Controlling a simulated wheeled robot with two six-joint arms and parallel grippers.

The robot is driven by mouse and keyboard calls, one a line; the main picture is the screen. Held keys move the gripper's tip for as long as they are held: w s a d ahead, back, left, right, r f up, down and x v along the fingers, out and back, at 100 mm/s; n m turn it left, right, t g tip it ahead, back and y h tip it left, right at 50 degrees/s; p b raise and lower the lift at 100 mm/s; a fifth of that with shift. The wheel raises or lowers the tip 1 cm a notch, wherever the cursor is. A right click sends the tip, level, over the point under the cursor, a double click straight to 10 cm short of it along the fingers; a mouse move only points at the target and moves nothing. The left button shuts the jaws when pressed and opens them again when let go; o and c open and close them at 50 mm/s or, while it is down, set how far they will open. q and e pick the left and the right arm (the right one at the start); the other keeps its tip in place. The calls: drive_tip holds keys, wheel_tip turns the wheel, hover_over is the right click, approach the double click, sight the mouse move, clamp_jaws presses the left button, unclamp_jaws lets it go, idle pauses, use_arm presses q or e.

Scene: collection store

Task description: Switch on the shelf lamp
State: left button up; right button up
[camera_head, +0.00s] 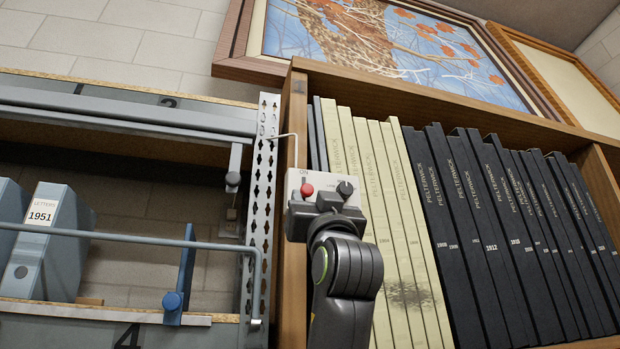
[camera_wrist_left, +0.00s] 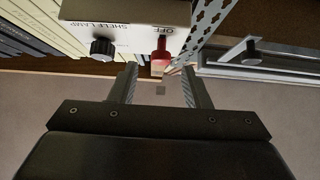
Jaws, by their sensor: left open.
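A pale switch box (camera_head: 327,180) sits on the front edge of the bookcase's wooden upright. It carries a red-tipped lever (camera_head: 307,190) beneath an "ON" mark and a black round knob (camera_head: 346,189) to its right. In the left wrist view, the box (camera_wrist_left: 126,14) bears the words "SHELF LAMP" and "OFF", and the red lever (camera_wrist_left: 160,49) is beside "OFF". My left gripper (camera_head: 324,204) is just below the box, partly covering its lower edge. Its jaws (camera_wrist_left: 160,78) are open, with the lever just beyond the gap between them; contact cannot be told. My right gripper is out of view.
Cream and black volumes (camera_head: 480,215) fill the bookcase right of the box. A perforated metal post (camera_head: 262,190) and a shelf with a blue rail (camera_head: 120,238) and box files (camera_head: 45,235) stand left. Framed pictures (camera_head: 375,45) are above. A thin pale cable runs from the box.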

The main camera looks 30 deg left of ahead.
sight(308, 191)
use_arm(q)
drive_tip(key=shift+p+x, duration=0.85)
drive_tip(key=shift+x, duration=0.9)
clamp_jaws()
